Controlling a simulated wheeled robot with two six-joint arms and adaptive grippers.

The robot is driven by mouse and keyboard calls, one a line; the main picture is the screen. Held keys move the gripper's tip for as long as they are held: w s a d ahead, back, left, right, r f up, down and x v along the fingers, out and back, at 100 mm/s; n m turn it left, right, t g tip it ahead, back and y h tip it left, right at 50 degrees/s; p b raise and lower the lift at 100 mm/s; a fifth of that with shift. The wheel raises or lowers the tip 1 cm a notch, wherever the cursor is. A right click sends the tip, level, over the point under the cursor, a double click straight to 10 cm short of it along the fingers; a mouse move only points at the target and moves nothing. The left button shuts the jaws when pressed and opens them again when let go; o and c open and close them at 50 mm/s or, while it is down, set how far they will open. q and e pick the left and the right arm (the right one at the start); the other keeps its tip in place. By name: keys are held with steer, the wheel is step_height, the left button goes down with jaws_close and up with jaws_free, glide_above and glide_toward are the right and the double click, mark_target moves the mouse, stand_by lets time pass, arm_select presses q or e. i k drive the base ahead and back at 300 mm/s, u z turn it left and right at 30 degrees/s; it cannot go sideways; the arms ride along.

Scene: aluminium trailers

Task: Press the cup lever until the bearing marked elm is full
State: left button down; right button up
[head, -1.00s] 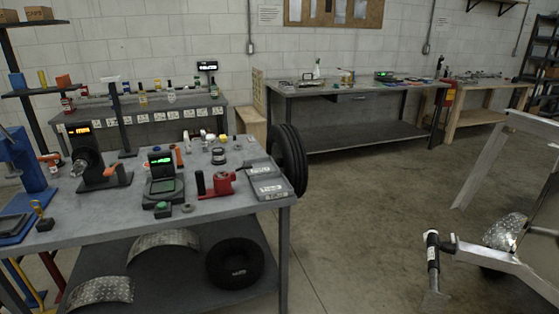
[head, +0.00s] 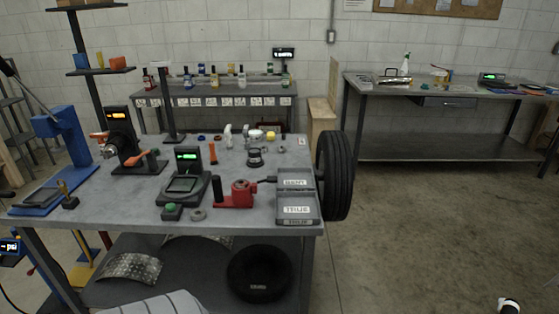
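I cannot make out a bearing marked elm; no such marking is legible at this size. I cannot tell for certain which device carries the cup lever. A red tool (head: 240,193) with a dark upright end stands at the front of the grey workbench (head: 110,208). A black machine (head: 119,143) with a round chuck-like part, an orange readout and an orange lever (head: 140,157) stands at the left. Small ring-like parts, perhaps bearings, lie on the bench, such as a grey one (head: 198,214) and a dark round one (head: 255,157).
A black device with a green screen (head: 183,184) and labelled grey cases (head: 296,208) are on the bench. A blue press (head: 70,140) stands left. A tyre (head: 336,175) stands at the bench's right side.

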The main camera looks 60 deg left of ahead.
mark_target(270, 179)
steer(key=u, duration=0.5)
steer(key=i, duration=0.85)
steer(key=u, duration=0.65)
